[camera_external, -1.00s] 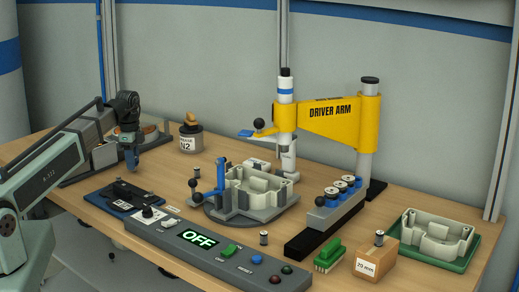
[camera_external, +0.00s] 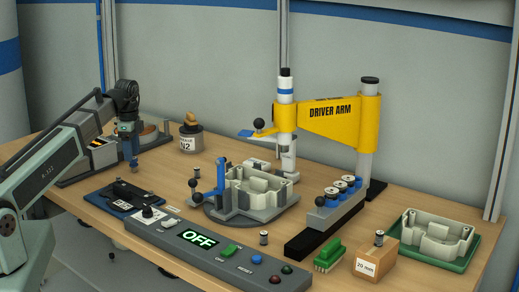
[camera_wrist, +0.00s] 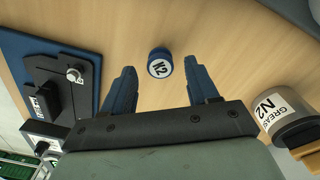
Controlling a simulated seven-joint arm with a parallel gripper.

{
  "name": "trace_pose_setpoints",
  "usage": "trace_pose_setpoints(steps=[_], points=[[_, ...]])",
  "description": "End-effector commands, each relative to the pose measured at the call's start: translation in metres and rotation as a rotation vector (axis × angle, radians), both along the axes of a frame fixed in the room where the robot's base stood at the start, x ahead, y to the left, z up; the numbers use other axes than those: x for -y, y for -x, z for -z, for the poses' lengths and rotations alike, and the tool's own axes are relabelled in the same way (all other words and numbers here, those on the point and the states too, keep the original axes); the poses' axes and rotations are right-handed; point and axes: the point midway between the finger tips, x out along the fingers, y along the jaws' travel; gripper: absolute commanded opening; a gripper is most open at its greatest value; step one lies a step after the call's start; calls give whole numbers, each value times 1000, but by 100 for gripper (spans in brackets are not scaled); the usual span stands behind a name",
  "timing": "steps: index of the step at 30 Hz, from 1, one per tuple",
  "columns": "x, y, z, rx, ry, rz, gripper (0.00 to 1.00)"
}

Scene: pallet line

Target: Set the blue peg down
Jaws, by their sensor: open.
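My gripper (camera_wrist: 161,78) is open, with one blue finger on each side of the peg's line in the wrist view. The peg lies beyond the fingertips with clear gaps, and nothing is held. In the external view my gripper (camera_external: 127,146) is just above and left of the peg.
A grease pot marked N2 (camera_wrist: 287,115) stands right of my gripper in the wrist view. A blue plate with a black fixture (camera_wrist: 60,75) lies to the left. The fixture with a grey housing (camera_external: 255,190) and the yellow driver arm (camera_external: 330,122) stand farther right. Wood around the peg is clear.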

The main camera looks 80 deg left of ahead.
Motion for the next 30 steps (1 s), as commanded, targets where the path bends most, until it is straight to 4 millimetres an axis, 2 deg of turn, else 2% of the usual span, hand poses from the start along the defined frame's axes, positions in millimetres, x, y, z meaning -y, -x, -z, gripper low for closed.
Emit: trace_pose_setpoints(steps=[9, 15, 21, 30], points=[[-1, -1, -51, 1, -2, 0, 59], [-1, -1, -73, 0, -1, 0, 59], [0, 0, -84, 0, 0, 0, 59], [0, 0, -85, 0, 1, 0, 59]])
